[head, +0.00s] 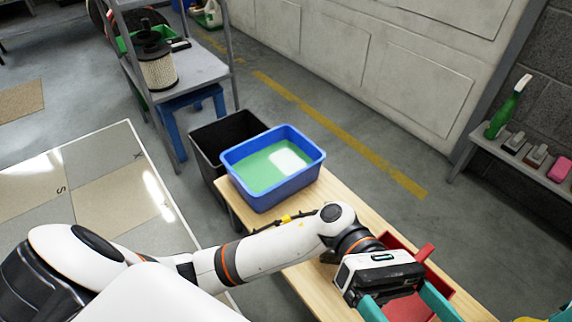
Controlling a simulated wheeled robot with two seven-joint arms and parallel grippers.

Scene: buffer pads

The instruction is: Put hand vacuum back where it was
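I cannot pick out a hand vacuum for certain in the head view. My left arm reaches from the left across the wooden bench (345,205). My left gripper (405,305), with teal fingers, is at the bottom right. Its fingers are spread apart over a red tray-like object (437,277), which the gripper partly hides. I cannot tell whether the fingers touch it.
A blue bin (315,166) with a green-and-white inside stands on the bench's far end, beside a black bin (214,137). A grey shelf (205,66) holds a cylindrical filter (158,72). A wall shelf (515,160) holds a green bottle (500,118) and small items.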

